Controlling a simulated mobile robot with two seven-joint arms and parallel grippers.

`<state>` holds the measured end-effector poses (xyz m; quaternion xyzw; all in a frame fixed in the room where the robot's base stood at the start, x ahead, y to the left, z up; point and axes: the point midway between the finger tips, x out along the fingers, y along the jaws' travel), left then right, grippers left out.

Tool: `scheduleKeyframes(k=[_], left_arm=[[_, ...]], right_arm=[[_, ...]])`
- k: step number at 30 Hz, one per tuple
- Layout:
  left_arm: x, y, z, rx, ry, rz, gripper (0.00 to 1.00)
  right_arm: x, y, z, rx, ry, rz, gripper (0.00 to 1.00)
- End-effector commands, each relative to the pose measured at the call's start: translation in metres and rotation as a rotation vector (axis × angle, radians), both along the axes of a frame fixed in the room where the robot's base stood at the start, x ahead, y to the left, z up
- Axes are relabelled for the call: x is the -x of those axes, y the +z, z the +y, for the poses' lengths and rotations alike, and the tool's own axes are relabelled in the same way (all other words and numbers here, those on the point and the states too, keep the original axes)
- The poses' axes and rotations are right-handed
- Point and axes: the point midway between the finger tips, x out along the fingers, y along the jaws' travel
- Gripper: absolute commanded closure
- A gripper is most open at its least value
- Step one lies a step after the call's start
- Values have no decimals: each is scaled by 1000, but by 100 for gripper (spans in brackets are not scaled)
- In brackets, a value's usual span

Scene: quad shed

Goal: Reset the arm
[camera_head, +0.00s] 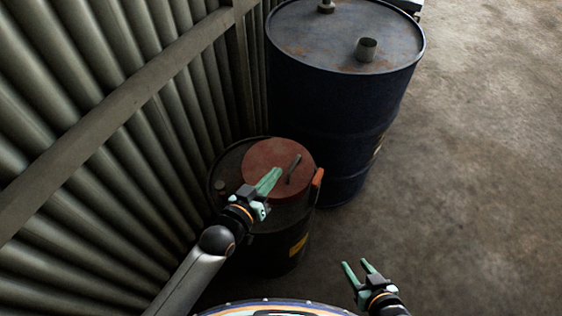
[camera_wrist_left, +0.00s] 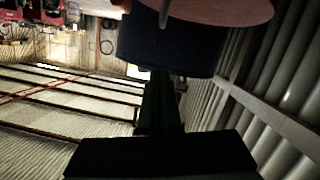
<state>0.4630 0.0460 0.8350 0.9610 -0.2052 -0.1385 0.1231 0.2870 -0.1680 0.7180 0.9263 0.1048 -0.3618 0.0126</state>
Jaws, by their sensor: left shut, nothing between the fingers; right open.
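My left arm reaches in from the lower left in the head view. My left gripper (camera_head: 274,174) is shut and empty, its green fingers together above the lid of a small dark drum. In the left wrist view its dark fingers (camera_wrist_left: 160,85) are also together. My right gripper (camera_head: 357,265) is open and empty, over bare floor at the lower right of the head view. Its two green fingers point up and to the left, apart from each other.
The small drum (camera_head: 275,255) has a round red lid (camera_head: 262,160) with a dark bar on it and an orange piece (camera_head: 317,178) at its rim. A tall blue drum (camera_head: 325,105) stands behind. A corrugated wall (camera_head: 110,165) borders the left. Concrete floor (camera_head: 480,150) is clear at right.

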Motion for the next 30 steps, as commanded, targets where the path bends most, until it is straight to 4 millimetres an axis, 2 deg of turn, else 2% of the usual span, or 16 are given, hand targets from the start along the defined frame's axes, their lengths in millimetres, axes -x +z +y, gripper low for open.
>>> scheduleKeyframes(k=[1, 6, 13, 17, 20, 24, 27, 30], left_arm=[[7, 1, 3, -1, -1, 2, 100], [20, 5, 9, 0, 0, 0, 100], [23, 6, 11, 0, 0, 0, 100], [34, -7, 20, -29, 15, 38, 100], [62, -32, 41, -99, 41, 119, 100], [114, -70, 79, -228, 74, 262, 100], [147, -89, 102, -306, 84, 344, 100], [169, -99, 116, -357, 88, 395, 100]], right_arm=[[0, 1, 0, 0, 0, 1, 52], [0, 1, 0, 1, -1, 2, 52], [0, 1, 0, 1, -1, 2, 52], [1, 3, -1, 1, -1, 3, 52], [1, 7, 0, 1, -1, 3, 52], [1, 11, 0, 1, -1, 3, 52], [1, 13, 0, 1, -1, 3, 52], [1, 14, 0, 1, -1, 3, 52]])
